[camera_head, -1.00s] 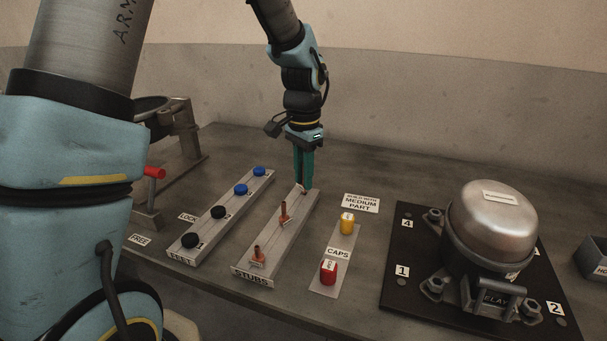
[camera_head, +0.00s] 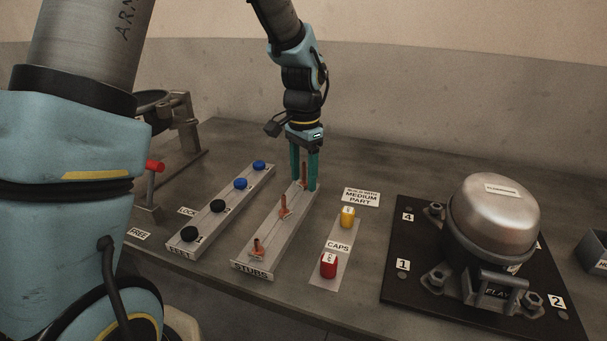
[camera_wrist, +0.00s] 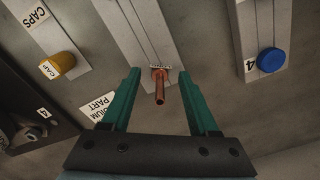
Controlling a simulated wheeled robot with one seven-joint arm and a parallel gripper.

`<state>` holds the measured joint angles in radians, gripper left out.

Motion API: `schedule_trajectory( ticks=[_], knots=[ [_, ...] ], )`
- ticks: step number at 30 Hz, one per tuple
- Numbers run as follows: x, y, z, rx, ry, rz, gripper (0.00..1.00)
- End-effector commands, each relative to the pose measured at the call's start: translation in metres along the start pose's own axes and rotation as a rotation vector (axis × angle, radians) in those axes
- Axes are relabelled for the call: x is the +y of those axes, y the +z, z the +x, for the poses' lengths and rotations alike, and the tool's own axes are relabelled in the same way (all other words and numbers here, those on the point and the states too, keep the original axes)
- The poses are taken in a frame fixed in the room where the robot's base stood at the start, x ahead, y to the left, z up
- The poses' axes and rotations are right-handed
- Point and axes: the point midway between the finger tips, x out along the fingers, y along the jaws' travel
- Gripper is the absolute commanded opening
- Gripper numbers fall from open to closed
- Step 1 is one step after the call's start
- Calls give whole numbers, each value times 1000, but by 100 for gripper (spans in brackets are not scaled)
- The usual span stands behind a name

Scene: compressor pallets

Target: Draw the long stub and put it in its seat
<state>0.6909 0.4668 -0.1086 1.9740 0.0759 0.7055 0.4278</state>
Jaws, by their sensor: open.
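My gripper (camera_head: 305,185) is open at the far end of the stubs rack (camera_head: 262,246), pointing down. A copper stub (camera_head: 304,170) stands upright there between its green fingers. In the wrist view this stub (camera_wrist: 159,88) lies between the open fingers (camera_wrist: 162,85), with a gap on each side; its small label is not readable. Two other copper stubs stand in the rack, one in the middle (camera_head: 283,207) and one at the near end (camera_head: 258,248). The compressor (camera_head: 492,222) stands on a dark pallet (camera_head: 408,240) at the right. I cannot make out the stub's seat.
Left of the stubs is the feet rack (camera_head: 204,236) with black and blue feet. Right of them is the caps strip (camera_head: 325,279) with a yellow cap (camera_head: 347,217) and a red cap (camera_head: 329,264). A sign (camera_head: 361,197) reads "medium part". A red-handled lever (camera_head: 154,166) stands at left.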

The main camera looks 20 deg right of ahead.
Motion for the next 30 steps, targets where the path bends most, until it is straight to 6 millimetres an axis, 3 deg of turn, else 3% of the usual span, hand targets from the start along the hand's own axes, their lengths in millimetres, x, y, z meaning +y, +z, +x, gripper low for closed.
schedule_trajectory(
  ticks=[8, 21, 30],
  knots=[
    [0, -1, -8, 3, -2, 0, 60],
    [-1, -1, -87, 4, -3, 0, 60],
    [0, 0, -108, 1, 0, 0, 60]
  ],
)
